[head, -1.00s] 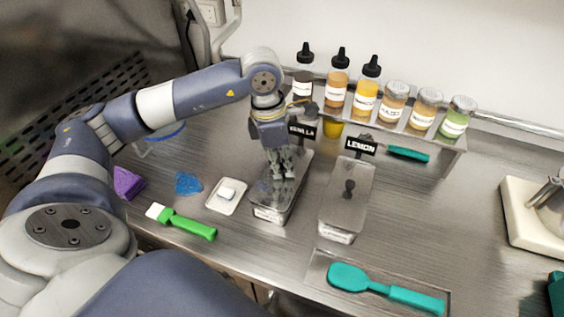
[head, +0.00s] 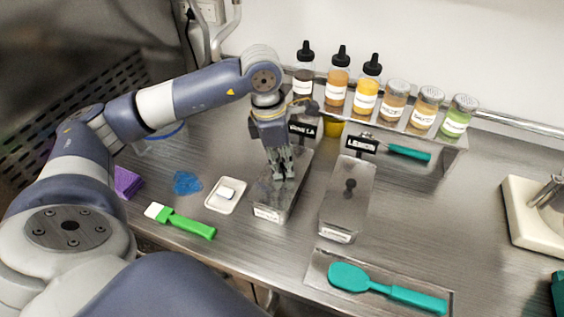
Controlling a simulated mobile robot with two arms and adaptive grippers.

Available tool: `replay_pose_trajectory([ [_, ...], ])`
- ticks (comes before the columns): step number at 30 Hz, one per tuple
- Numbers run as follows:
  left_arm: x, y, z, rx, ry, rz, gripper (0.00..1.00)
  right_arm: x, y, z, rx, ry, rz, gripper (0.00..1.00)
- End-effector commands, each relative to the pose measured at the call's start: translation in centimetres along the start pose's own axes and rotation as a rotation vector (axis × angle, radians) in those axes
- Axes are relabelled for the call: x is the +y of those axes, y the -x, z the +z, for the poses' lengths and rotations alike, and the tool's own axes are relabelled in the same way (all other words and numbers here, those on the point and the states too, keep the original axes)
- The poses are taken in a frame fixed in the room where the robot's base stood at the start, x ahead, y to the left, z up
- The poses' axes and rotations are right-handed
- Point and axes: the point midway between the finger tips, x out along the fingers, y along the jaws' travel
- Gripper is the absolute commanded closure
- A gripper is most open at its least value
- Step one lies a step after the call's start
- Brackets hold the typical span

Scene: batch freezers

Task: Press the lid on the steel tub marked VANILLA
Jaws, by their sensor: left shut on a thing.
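The steel tub marked VANILLA (head: 266,213) stands on the counter, its black sign (head: 302,130) behind it, partly covered by my gripper. A steel lid (head: 291,192) lies over the tub's top. I cannot tell whether its rim is fully seated. My left gripper (head: 280,178) points down over the lid's middle and is shut on the lid's knob, which the fingers hide. My right gripper is not in view.
A lidded LEMON tub (head: 346,205) stands close on the right. A white dish (head: 226,195), green brush (head: 181,221), blue cloth (head: 186,182) and purple block (head: 127,182) lie left. A teal spatula (head: 385,288) lies in front. Bottles (head: 365,88) line a shelf behind.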

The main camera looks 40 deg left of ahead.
Motion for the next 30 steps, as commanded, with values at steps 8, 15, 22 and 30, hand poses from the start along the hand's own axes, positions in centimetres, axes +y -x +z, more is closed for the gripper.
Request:
replay_pose_trajectory([
  [8,0.00,0.02,0.03,-0.001,0.001,0.001,1.00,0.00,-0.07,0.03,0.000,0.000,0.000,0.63],
  [15,0.00,0.02,0.03,-0.001,0.000,0.001,0.61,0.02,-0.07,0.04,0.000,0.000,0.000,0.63],
  [22,0.00,0.01,0.02,-0.001,0.000,0.001,0.60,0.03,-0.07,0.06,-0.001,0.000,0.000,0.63],
  [30,0.00,0.00,0.01,0.000,0.001,0.000,0.40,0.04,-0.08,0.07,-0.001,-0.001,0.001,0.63],
])
